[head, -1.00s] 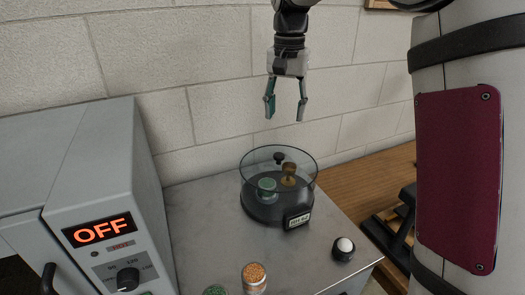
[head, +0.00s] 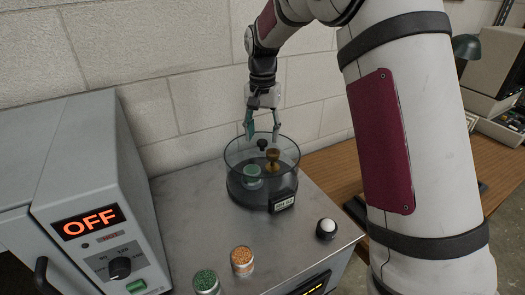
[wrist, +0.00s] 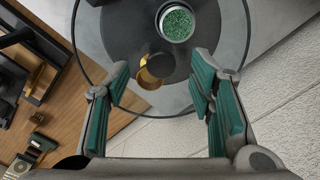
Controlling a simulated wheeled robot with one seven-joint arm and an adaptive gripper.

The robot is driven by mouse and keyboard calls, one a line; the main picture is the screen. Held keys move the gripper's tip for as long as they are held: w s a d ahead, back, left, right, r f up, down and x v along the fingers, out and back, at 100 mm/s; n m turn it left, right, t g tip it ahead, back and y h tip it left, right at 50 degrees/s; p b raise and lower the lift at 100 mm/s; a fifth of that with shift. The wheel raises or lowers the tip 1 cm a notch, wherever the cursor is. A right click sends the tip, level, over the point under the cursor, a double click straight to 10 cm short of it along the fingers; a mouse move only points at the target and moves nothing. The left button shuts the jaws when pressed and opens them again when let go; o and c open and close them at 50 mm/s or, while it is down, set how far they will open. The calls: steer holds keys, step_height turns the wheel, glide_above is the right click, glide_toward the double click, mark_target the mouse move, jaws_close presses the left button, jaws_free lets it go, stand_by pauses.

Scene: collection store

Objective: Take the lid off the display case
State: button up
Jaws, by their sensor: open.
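The display case (head: 245,193) is a round case with a dark base and clear walls on the grey metal top. Its clear lid has a small dark knob (head: 262,145), which also shows as a dark disc in the wrist view (wrist: 160,63). Inside stand a gold cup (head: 273,161) and a pale green pot (head: 252,172); the wrist view shows green granules in the pot (wrist: 177,23). My gripper (head: 263,139) points down just above the lid, open and empty. In the wrist view its fingers (wrist: 162,70) lie either side of the knob; I cannot tell whether they reach its height.
A grey oven-like unit (head: 100,180) reading OFF stands at left. A jar of orange beads (head: 242,261), a jar of green beads (head: 206,282) and a white ball on a black base (head: 327,229) stand in front of the case. A block wall (head: 190,90) rises close behind.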

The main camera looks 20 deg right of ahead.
mark_target(262, 141)
steer(key=shift+w+f+p, duration=0.1)
steer(key=shift+f+p, duration=0.2)
steer(key=shift+f, duration=1.5)
jaws_close()
steer(key=shift+r, duration=0.15)
